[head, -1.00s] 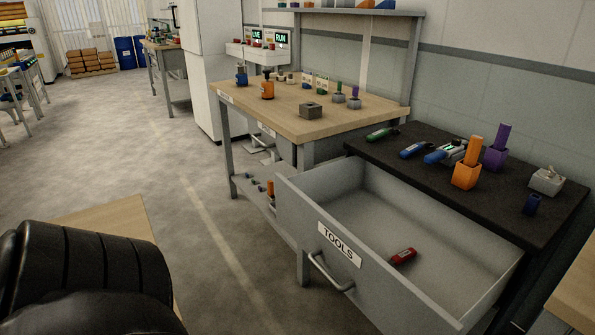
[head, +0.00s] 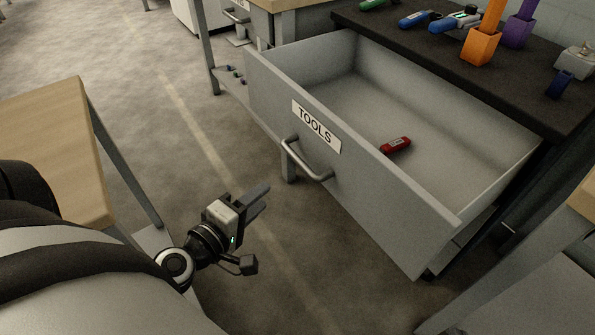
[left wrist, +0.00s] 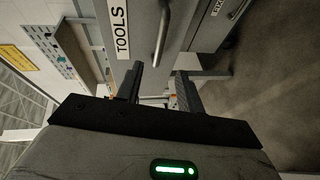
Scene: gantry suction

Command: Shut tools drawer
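The grey tools drawer (head: 375,185) stands pulled far out below a black-topped bench in the head view. Its front carries a TOOLS label (head: 316,125) and a metal bar handle (head: 304,160). A red tool (head: 396,146) lies inside it. My left gripper (head: 258,200) is in front of the drawer, apart from the handle, to its lower left. In the left wrist view the two fingers (left wrist: 160,88) stand apart with nothing between them, and the handle (left wrist: 161,35) shows beyond them. My right gripper is not in view.
The black bench top (head: 450,62) holds an orange block holder (head: 481,47), a purple one (head: 517,31) and several tools. A wooden table (head: 55,140) stands at the left. Another table edge is at the far right. The floor before the drawer is clear.

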